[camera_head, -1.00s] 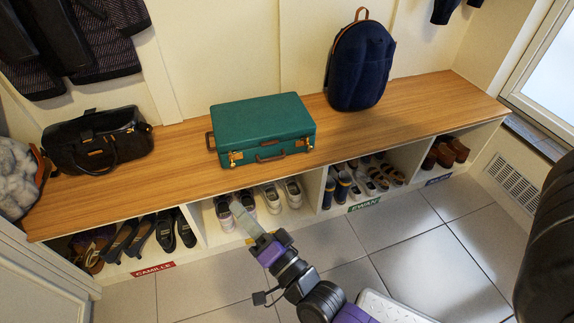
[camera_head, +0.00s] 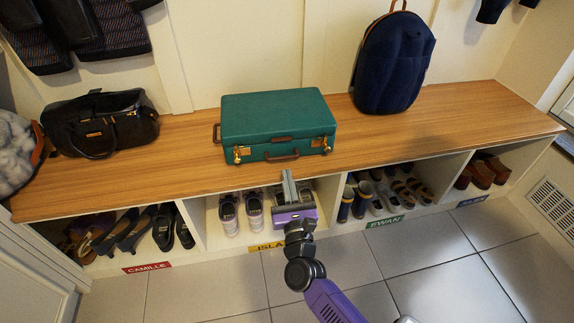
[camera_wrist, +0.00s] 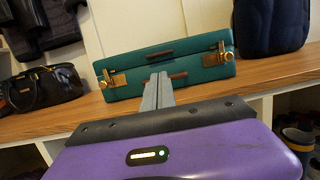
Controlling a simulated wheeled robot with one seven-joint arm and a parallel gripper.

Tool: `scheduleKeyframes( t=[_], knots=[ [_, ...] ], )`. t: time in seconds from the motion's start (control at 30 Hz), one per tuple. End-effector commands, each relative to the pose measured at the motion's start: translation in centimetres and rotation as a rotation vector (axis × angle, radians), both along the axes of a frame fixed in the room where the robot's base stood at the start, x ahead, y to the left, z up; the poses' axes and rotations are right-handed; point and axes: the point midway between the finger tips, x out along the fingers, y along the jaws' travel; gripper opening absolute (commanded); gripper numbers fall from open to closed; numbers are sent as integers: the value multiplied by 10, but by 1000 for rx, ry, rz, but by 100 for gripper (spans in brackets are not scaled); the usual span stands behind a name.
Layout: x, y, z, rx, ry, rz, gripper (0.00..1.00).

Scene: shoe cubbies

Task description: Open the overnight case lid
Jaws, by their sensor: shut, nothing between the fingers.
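The green overnight case (camera_head: 275,117) lies on the wooden bench with its lid closed. Two brass latches (camera_head: 240,153) (camera_head: 319,143) and a brown front handle (camera_head: 282,156) are on its front face. In the wrist view the case (camera_wrist: 185,73) is straight ahead, with a latch at its left (camera_wrist: 113,79) and another at its right (camera_wrist: 216,55). My gripper (camera_head: 287,173) is shut and empty, just in front of and below the case's front handle, apart from the case as far as I can tell. Its fingers (camera_wrist: 158,80) hide part of the front in the wrist view.
A black bag (camera_head: 101,123) sits to the left and a navy backpack (camera_head: 393,65) stands to the right. Cubbies with shoes (camera_head: 241,210) and name labels are under the bench edge.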

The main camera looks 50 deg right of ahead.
Motion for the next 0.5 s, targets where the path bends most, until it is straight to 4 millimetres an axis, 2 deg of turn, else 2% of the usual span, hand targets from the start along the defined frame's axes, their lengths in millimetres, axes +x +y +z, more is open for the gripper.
scheduleKeyframes(
  t=[0.3, 0.5],
  knots=[
    [42, -31, 13, -5, -1, -1, 0],
    [63, -46, 20, -4, 1, -1, 0]
  ],
)
